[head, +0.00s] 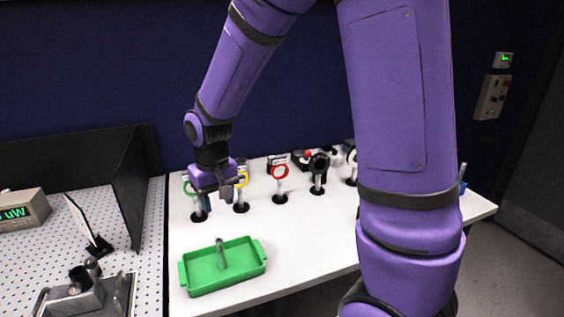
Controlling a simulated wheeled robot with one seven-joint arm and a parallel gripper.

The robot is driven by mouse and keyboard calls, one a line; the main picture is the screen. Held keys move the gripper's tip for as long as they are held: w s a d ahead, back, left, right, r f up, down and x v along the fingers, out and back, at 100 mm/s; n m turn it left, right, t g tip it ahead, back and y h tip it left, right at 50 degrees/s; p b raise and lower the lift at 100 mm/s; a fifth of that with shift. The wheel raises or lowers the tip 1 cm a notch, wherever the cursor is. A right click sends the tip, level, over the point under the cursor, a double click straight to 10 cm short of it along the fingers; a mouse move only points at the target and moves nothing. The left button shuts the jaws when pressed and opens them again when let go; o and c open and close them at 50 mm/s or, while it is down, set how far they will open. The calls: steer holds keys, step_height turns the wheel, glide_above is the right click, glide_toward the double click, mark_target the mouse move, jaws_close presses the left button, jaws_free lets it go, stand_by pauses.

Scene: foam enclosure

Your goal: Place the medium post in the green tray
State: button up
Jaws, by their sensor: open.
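The green tray (196,283) lies on the white table, left of centre. A slim grey post (221,256) stands in it, roughly upright near the middle; I take it for the medium post, though its size class cannot be confirmed from this view. My gripper (217,199) points down above and behind the tray, close to the green-ringed and yellow-ringed stands. It is open and clear of the grey post. Its fingers are small here and partly merge with the stands behind.
A row of stands with green (190,187), yellow (241,180), red (280,171), black (319,163) and white (352,158) rings lines the table's back. A perforated board (145,240) with metal fixtures lies left. Table right of the tray is clear.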

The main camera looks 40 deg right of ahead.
steer(key=s+d+r+t, duration=0.2)
steer(key=s+d+r, duration=0.1)
steer(key=s+r, duration=0.6)
steer(key=s+d+r+t, duration=0.2)
steer(key=s+r, duration=0.6)
steer(key=s, duration=0.4)
steer(key=shift+d+r+t, duration=0.4)
steer(key=shift+d, duration=0.1)
